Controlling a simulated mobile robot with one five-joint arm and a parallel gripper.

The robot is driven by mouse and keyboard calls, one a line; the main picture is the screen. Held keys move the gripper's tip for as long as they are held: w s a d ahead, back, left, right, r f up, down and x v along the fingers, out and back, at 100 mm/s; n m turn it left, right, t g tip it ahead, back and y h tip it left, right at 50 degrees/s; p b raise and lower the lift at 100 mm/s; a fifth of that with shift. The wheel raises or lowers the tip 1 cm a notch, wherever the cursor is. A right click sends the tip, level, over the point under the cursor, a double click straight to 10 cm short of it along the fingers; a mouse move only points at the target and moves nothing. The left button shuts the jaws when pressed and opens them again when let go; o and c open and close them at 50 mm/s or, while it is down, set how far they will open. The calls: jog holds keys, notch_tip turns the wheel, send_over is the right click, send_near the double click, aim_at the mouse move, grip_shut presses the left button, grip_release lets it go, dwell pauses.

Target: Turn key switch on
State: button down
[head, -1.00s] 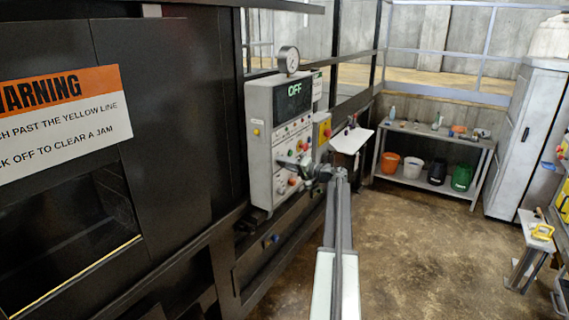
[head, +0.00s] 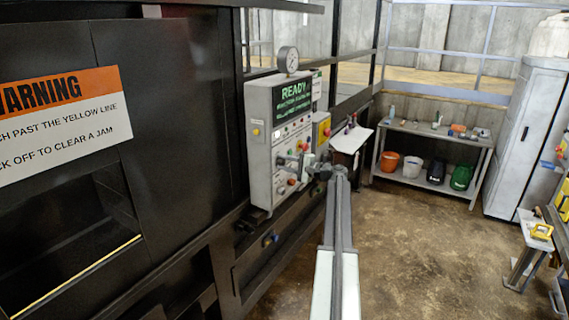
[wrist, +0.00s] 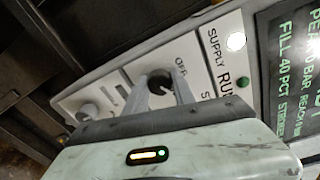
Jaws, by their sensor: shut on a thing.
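The control panel (head: 259,150) is a grey box on the dark machine, with a screen (head: 293,95) that reads READY in green. In the wrist view the dark key switch (wrist: 159,82) sits on the white panel face, beside an OFF label. My gripper (wrist: 163,84) has its two fingers shut on the key switch, one on each side. The wrist is tilted against the panel lettering. In the head view my gripper (head: 302,163) is at the lower part of the panel and hides some of its controls.
A round gauge (head: 288,59) stands on top of the panel. A yellow box (head: 321,130) is to its right. A grey shelf (head: 436,134) with buckets and small items stands at the back. The floor (head: 430,250) to the right of my arm is open.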

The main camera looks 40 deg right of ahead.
jog(key=shift+f, duration=0.15)
dwell(0.4)
jog(key=c, duration=1.1)
grip_release()
jog(key=shift+o, duration=0.2)
jog(key=v, duration=0.8)
